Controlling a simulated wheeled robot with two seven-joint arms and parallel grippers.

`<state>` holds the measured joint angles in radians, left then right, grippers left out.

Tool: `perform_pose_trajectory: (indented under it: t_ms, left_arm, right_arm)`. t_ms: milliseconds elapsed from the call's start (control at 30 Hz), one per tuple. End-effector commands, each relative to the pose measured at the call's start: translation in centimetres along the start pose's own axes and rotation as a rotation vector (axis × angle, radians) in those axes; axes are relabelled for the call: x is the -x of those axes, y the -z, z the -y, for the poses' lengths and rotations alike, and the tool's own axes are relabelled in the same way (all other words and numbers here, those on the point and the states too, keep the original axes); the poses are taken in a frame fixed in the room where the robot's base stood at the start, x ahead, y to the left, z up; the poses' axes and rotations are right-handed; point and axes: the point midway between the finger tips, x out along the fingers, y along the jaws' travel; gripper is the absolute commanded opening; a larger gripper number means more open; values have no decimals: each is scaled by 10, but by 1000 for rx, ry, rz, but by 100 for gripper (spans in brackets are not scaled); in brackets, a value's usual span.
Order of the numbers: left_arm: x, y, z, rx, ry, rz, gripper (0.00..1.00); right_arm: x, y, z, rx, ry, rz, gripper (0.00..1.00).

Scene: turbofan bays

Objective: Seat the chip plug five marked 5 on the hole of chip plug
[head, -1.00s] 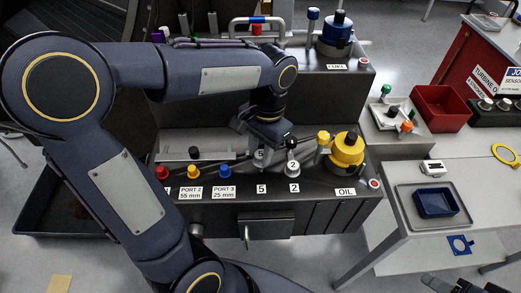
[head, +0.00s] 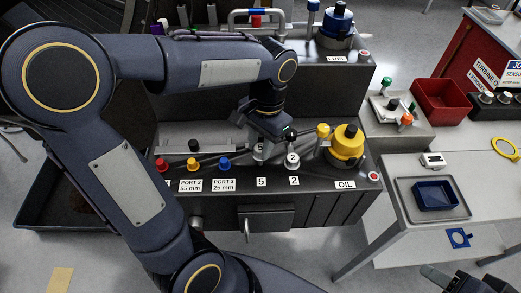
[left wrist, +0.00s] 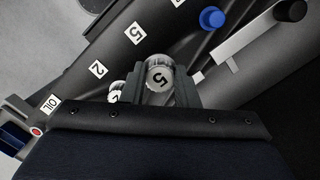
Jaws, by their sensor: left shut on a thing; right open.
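The chip plug five (left wrist: 158,76) is a silver, round-topped plug marked 5, held between the two fingers of my left gripper (left wrist: 160,88) in the left wrist view. In the head view my left gripper (head: 268,138) comes down over the plug (head: 260,152), behind the label 5 (head: 261,182) on the dark bay. The hole under the plug is hidden, so I cannot tell whether the plug is seated. A silver plug marked 2 (head: 292,159) stands just right of it. My right gripper (head: 440,275) shows partly at the bottom right, away from the bay.
A yellow OIL cap (head: 347,143) and a yellow plug (head: 323,131) stand to the right. Red, yellow and blue port caps (head: 193,165) stand to the left. A red bin (head: 443,101) and a blue tray (head: 435,198) are on the tables at right.

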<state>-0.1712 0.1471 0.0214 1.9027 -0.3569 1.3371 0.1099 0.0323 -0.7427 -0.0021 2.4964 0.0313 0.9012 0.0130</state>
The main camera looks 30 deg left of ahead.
Motion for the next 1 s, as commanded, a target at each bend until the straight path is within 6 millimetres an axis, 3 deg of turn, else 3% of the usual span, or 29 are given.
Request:
perform_pose_trajectory:
  t_ms: [1000]
  left_arm:
    - [-8, 2, 0, 0, 0, -1, 4]
  right_arm:
    - [-3, -2, -1, 0, 0, 0, 47]
